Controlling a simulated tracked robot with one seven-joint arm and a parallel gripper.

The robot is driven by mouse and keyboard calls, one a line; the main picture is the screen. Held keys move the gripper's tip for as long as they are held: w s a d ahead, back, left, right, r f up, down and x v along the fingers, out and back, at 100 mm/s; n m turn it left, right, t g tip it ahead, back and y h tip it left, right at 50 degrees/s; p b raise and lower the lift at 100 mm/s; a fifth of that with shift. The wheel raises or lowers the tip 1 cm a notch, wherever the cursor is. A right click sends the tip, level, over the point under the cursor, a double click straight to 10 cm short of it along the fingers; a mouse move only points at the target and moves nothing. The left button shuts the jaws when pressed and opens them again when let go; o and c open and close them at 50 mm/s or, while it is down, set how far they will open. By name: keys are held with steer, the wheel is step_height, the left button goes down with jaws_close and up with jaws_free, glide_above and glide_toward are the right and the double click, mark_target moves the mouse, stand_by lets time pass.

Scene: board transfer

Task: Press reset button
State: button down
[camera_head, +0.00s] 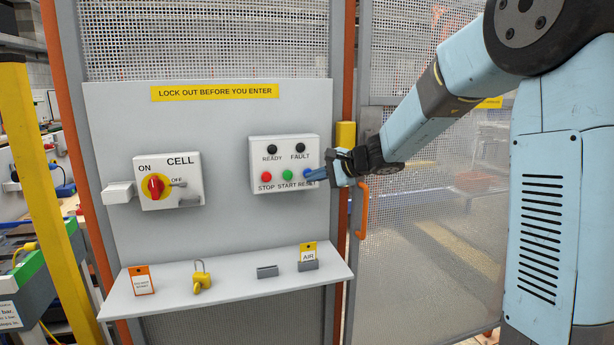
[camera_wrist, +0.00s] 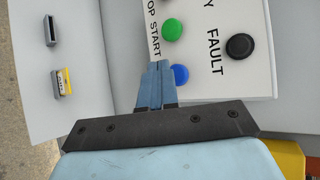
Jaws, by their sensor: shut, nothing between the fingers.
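The blue RESET button (camera_head: 308,173) is at the lower right of the white control box (camera_head: 284,150). It also shows in the wrist view (camera_wrist: 180,75), just right of my fingertips. My gripper (camera_head: 314,178) is shut and empty, its blue fingers pointing at the box at the button's edge. In the wrist view its fingertips (camera_wrist: 158,66) overlap the box face beside the button. I cannot tell whether they touch it. The green START button (camera_head: 287,175) and red STOP button (camera_head: 266,177) sit to the left. The READY lamp (camera_head: 272,149) and FAULT lamp (camera_head: 298,148) are dark.
A CELL switch box (camera_head: 168,181) with a red knob is on the panel's left. A shelf (camera_head: 232,292) below holds a yellow padlock (camera_head: 201,277), an orange-edged tag (camera_head: 141,280) and an AIR tag (camera_head: 308,254). An orange door handle (camera_head: 362,210) is right of the panel.

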steer(key=shift+s+d, duration=0.25)
steer(key=shift+s, duration=0.55)
steer(key=shift+s+d, duration=0.2)
steer(key=shift+s, duration=0.6)
steer(key=shift+s+d, duration=0.25)
steer(key=shift+s, duration=0.55)
steer(key=s+d+r+n+g+h, duration=0.1)
steer(key=s+d+n+h, duration=0.15)
steer(key=s, duration=0.65)
steer(key=s+d+n+g+h, duration=0.15)
steer(key=s+d+n, duration=0.25)
steer(key=s, duration=0.5)
steer(key=s+d+f+n+h, duration=0.1)
steer(key=s+d+n+h, duration=0.3)
steer(key=s+d, duration=0.8)
steer(key=s+t+h, duration=0.1)
steer(key=s+h, duration=0.1)
steer(key=shift+d+f+h, duration=0.35)
steer(key=shift+d+h, duration=0.05)
steer(key=shift+s, duration=0.1)
